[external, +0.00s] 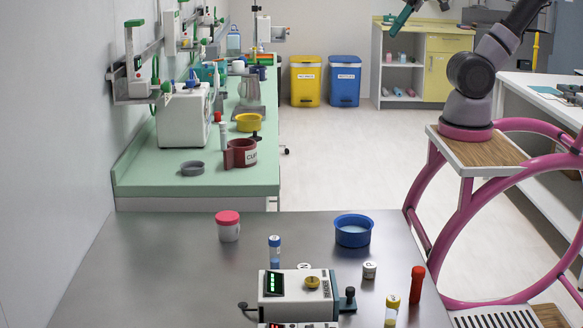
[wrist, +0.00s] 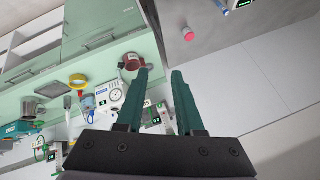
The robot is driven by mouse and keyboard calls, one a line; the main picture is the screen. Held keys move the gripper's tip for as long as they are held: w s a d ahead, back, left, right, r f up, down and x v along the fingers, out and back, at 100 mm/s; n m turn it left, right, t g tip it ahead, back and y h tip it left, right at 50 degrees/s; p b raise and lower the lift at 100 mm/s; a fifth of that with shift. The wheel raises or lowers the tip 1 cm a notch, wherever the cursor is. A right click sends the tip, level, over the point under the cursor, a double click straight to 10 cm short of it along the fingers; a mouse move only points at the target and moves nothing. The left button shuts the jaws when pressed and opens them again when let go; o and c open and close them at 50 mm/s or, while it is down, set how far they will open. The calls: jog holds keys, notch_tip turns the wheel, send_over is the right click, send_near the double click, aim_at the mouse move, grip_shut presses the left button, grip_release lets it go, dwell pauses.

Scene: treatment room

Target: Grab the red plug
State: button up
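A red upright cylinder (external: 417,284), the likeliest red plug, stands near the right front of the grey metal table (external: 150,270). It is not clearly seen in the wrist view. My gripper (external: 401,18) is at the top of the external view, high up and far from the cylinder, with only part of it in frame. In the wrist view, the two green fingers of my gripper (wrist: 159,71) stand apart with nothing between them.
A white jar with a red lid (external: 228,226), a blue bowl (external: 353,231), a boxy device (external: 297,296) and small vials share the metal table. A yellow-capped vial (external: 391,311) stands close to the red cylinder. A green counter (external: 150,176) holds a red cup (external: 241,153).

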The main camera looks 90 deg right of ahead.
dwell(0.4)
jog(key=o, duration=0.5)
